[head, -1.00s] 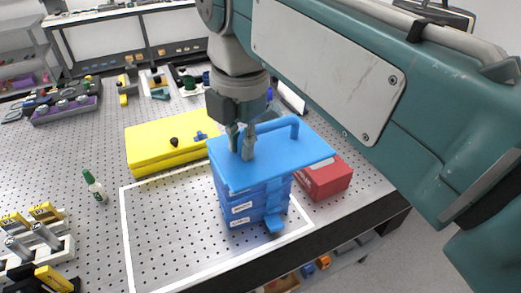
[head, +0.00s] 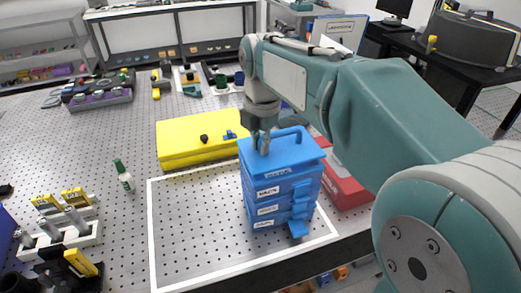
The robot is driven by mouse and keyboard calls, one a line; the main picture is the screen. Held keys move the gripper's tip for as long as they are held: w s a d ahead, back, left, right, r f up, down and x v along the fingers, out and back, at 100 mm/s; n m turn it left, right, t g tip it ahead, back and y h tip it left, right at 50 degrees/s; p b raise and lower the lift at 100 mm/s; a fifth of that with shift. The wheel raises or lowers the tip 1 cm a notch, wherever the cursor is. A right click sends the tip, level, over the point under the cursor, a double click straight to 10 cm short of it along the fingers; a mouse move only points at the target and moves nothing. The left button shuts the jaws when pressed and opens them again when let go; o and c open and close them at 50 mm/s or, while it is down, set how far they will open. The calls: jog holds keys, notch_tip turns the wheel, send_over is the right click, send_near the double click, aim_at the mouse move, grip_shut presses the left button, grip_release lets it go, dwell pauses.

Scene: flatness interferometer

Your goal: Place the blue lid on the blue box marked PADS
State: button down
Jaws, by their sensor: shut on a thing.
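The blue lid (head: 284,151) has a raised bar handle and lies over the top of a stack of blue boxes (head: 284,205) with white labels. The label print is too small to read surely, so I cannot tell which is PADS. The lid looks roughly level and lined up with the stack; I cannot tell whether it is fully seated. My gripper (head: 262,150) is above the lid, shut on its handle at the left end. The fingertips are partly hidden against the lid.
A yellow case (head: 190,150) stands behind left of the stack. A red box (head: 345,188) is close on the right, partly behind my arm. A white outlined area (head: 190,235) of the perforated table is clear. A small green-topped bottle (head: 124,177) stands left.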

notch_tip(320, 180, down, 2)
jog(key=shift+s, duration=0.1)
jog(key=shift+d, duration=0.15)
jog(key=c, duration=0.6)
grip_release()
jog(key=shift+c, duration=0.2)
